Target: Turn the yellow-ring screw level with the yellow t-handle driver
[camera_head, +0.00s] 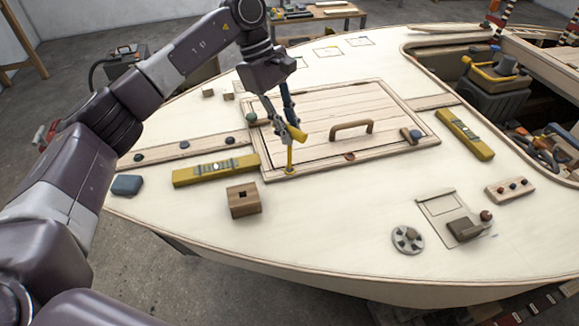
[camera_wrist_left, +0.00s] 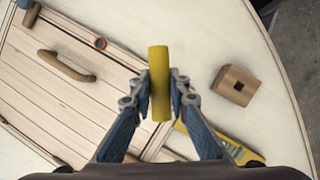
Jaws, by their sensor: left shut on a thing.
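My left gripper (camera_head: 287,127) is shut on the yellow t-handle driver (camera_head: 290,152). The driver stands about upright, its yellow shaft pointing down at the near-left corner of the hatch panel. Its tip meets or almost meets the yellow-ring screw (camera_head: 290,171); I cannot tell whether it is seated. In the left wrist view the thick yellow handle (camera_wrist_left: 159,83) sits between both fingers (camera_wrist_left: 159,97) and hides the screw. My right gripper is not in view.
The hatch panel has a wooden handle (camera_head: 352,128) and a red-ring screw (camera_head: 349,157). A yellow spirit level (camera_head: 188,176) and a wooden block with a square hole (camera_head: 243,210) lie near the driver. Another yellow level (camera_head: 465,135) lies right. The front deck centre is clear.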

